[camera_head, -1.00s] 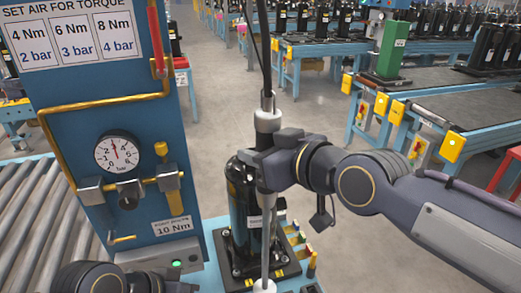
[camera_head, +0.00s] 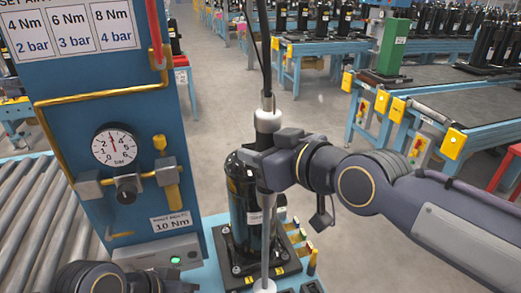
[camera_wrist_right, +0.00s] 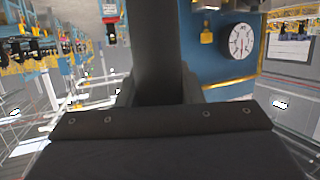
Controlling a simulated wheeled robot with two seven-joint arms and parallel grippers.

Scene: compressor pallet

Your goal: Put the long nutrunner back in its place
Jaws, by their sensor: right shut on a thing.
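The long nutrunner is an upright tool with a pale grey body (camera_head: 267,121) and a long thin shaft (camera_head: 265,240), hanging under a dark cable. My right gripper (camera_head: 262,161) is shut around it below the pale collar. In the right wrist view its dark body (camera_wrist_right: 160,50) stands between the fingers. The shaft passes in front of a black compressor (camera_head: 238,205). A white collar shows at its lower end, at the bottom edge of the head view; I cannot tell whether it touches anything. My left gripper (camera_head: 160,284) shows only partly at the lower left; its fingertips are hidden.
A blue panel (camera_head: 85,115) with a pressure gauge (camera_head: 114,147) and yellow pipe stands at left, beside a roller conveyor (camera_head: 30,215). The compressor stands on a dark fixture (camera_head: 285,272) with coloured parts. Benches (camera_head: 450,105) with compressors lie behind at right. Grey floor shows between.

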